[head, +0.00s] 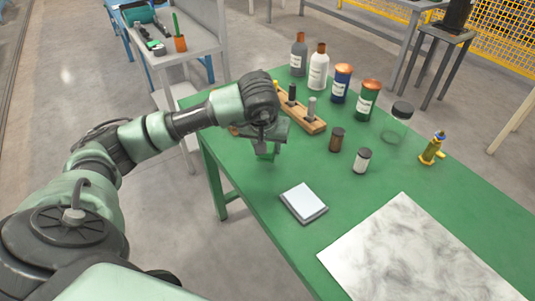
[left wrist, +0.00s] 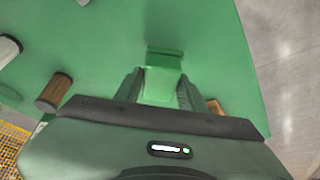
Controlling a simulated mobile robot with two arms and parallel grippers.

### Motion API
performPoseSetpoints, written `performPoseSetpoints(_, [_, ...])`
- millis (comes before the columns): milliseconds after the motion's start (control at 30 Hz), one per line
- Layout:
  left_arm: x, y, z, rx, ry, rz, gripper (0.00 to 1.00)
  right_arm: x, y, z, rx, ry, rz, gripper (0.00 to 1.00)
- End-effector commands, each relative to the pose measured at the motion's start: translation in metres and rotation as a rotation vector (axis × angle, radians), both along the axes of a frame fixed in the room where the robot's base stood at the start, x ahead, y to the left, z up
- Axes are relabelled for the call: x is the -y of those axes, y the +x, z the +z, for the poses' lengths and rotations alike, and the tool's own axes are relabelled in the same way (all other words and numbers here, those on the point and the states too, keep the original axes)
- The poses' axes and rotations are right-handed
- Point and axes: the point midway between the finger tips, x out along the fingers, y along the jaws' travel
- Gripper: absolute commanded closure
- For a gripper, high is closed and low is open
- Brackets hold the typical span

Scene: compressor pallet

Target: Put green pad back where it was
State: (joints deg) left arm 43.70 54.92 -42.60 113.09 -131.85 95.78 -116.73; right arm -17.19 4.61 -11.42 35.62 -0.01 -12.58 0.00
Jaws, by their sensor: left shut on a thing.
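My left gripper (head: 265,148) points down over the far left part of the green table (head: 250,185), beside the wooden rack. It is shut on the green pad (left wrist: 160,85), which shows between the two fingers in the left wrist view. In the head view only a small part of the pad shows below the gripper. Its green is close to the table's, and I cannot tell whether it touches the tabletop. My right gripper is not in view.
A wooden rack (head: 311,124) with upright pieces stands just right of the gripper, partly hidden. A brown jar (head: 337,140), a white vial (head: 362,163) and several bottles stand farther right. A light grey square block (head: 303,202) and a marbled sheet (head: 415,255) lie nearer.

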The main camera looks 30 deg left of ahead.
Motion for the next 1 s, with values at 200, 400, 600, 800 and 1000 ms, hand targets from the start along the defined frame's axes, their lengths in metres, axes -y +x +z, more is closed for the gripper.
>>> performPoseSetpoints(200, [0.000, -0.001, -0.030, -0.004, 0.000, 0.001, 0.92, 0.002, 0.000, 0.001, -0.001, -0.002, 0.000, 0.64])
performPoseSetpoints(400, [0.000, 0.000, -0.036, 0.000, 0.000, 0.000, 0.92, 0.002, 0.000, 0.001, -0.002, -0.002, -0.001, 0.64])
performPoseSetpoints(600, [0.000, 0.000, -0.039, 0.000, 0.000, 0.000, 0.92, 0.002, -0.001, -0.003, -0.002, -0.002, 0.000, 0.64])
performPoseSetpoints(800, [0.000, 0.000, -0.039, -0.001, 0.000, 0.000, 0.38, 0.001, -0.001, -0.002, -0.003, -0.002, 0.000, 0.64])
performPoseSetpoints(1000, [0.000, 0.000, -0.038, -0.001, 0.000, 0.000, 0.38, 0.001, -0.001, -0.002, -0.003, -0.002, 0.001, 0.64])
